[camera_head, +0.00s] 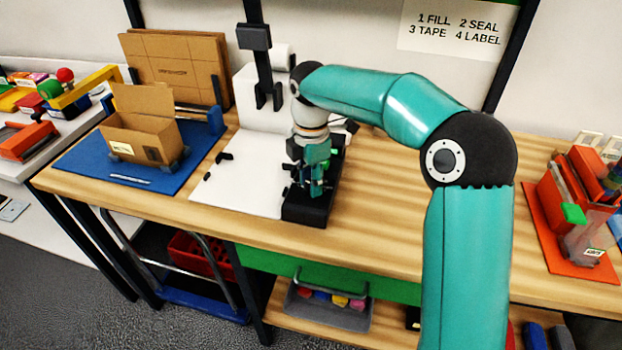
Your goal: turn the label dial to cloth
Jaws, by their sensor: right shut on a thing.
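My right arm reaches over the bench, and its gripper (316,188) points straight down at a black box-shaped device (305,212) beside a white panel. The gripper is shut on the label dial on top of this device. The fingers hide the dial, so its markings and the setting it points to cannot be read. My left gripper is not in view.
A white upright with a black post (262,70) stands close behind the gripper. An open cardboard box (143,137) sits on a blue mat (85,160) at left. An orange tray (540,225) with items is at right. The bench's middle right is clear.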

